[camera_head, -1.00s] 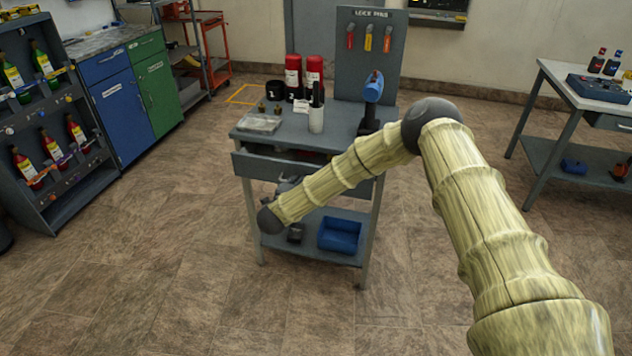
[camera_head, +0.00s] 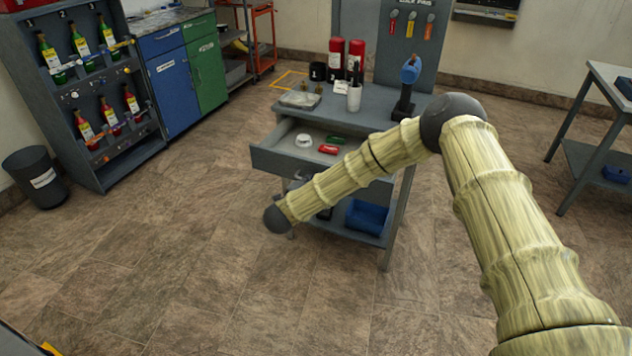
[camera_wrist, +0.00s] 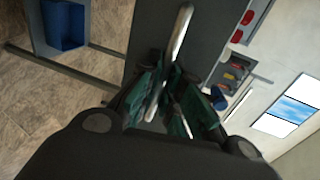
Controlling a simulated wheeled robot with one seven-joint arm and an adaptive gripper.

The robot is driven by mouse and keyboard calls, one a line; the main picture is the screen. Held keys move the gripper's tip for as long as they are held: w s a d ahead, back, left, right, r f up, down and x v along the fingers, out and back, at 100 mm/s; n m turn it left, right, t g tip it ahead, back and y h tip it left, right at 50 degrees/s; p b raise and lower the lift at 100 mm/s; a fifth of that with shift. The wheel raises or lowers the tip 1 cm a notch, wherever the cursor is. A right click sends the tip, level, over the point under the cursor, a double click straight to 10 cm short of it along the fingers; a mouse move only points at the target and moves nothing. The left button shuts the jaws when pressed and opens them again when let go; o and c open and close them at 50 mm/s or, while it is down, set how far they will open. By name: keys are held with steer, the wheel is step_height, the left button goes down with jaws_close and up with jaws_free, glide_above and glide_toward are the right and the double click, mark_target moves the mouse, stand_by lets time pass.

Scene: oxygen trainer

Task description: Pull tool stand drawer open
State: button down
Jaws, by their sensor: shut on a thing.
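The tool stand (camera_head: 385,103) is a grey table with a lower shelf and an upright tool panel at its back. Its drawer (camera_head: 262,158) is pulled out toward me, with a white round item (camera_head: 303,140), a red item (camera_head: 328,149) and a green item (camera_head: 337,139) inside. In the wrist view the metal bar handle (camera_wrist: 180,45) runs along the drawer front (camera_wrist: 150,30). My gripper (camera_wrist: 160,95) has its green fingers closed around the handle. In the head view my arm hides the gripper and part of the drawer front.
A blue bin (camera_head: 367,216) sits on the stand's lower shelf. A bottle rack (camera_head: 60,105), a black waste bin (camera_head: 33,178) and blue and green cabinets (camera_head: 172,90) stand at the left. Another table (camera_head: 610,80) is at the right. The floor in front is clear.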

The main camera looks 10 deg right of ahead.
steer(key=c, duration=1.6)
jaws_free()
steer(key=v, duration=1.2)
steer(key=s+d+f+n+g+y+p, duration=0.15)
steer(key=s+f+n+y, duration=0.25)
steer(key=s+f+n, duration=0.4)
steer(key=s+d+f+n+g+y+p, duration=0.1)
steer(key=s+d+f+n+g+y, duration=0.4)
steer(key=s+f, duration=0.55)
steer(key=s+d+n+g, duration=0.2)
steer(key=s+d+n, duration=0.1)
steer(key=s, duration=0.7)
steer(key=s+d+f+n+g+p, duration=0.1)
steer(key=s+d+n, duration=0.3)
steer(key=s, duration=0.5)
steer(key=s+d+n+g+h, duration=0.1)
steer(key=s+d+n+g, duration=0.2)
steer(key=s+d, duration=0.4)
steer(key=s+g, duration=0.1)
steer(key=s, duration=0.2)
steer(key=shift+s+d+f+p, duration=0.15)
steer(key=shift+s+d+p, duration=0.1)
steer(key=shift+s+p, duration=0.1)
